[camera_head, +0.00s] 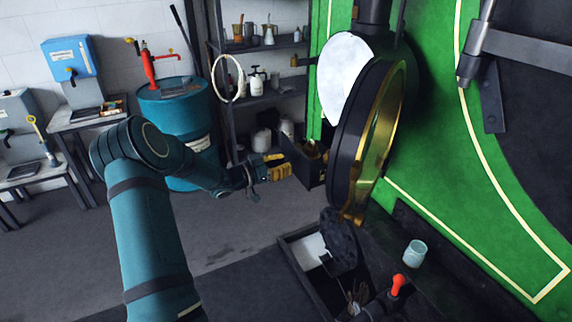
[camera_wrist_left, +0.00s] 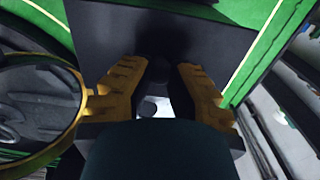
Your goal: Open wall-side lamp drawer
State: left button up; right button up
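The round lamp (camera_head: 365,135) with a brass rim stands out from the green tram front. A dark box-like drawer (camera_head: 302,162) shows behind and left of it, its top seemingly open with small things inside. My left gripper (camera_head: 278,167) is at the near left side of this box, with yellow fingers. In the left wrist view the fingers (camera_wrist_left: 160,85) stand apart, facing a dark panel (camera_wrist_left: 215,42). A dark shape lies between them; I cannot tell whether they touch it. The brass rim (camera_wrist_left: 80,110) is at left there. My right gripper is not in view.
A dark open compartment (camera_head: 285,245) with a white sheet and tools lies below the lamp. A glass jar (camera_head: 414,253) and a red-knobbed lever (camera_head: 397,286) are close by. Shelves (camera_head: 262,97) and a teal drum (camera_head: 172,105) stand behind. The floor at left is clear.

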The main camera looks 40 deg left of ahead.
pick_arm(q)
jog(key=o, duration=0.5)
jog(key=shift+r, duration=0.3)
jog(key=shift+f, duration=0.1)
jog(key=shift+f, duration=0.1)
jog(key=v, duration=1.2)
jog(key=shift+a, duration=0.1)
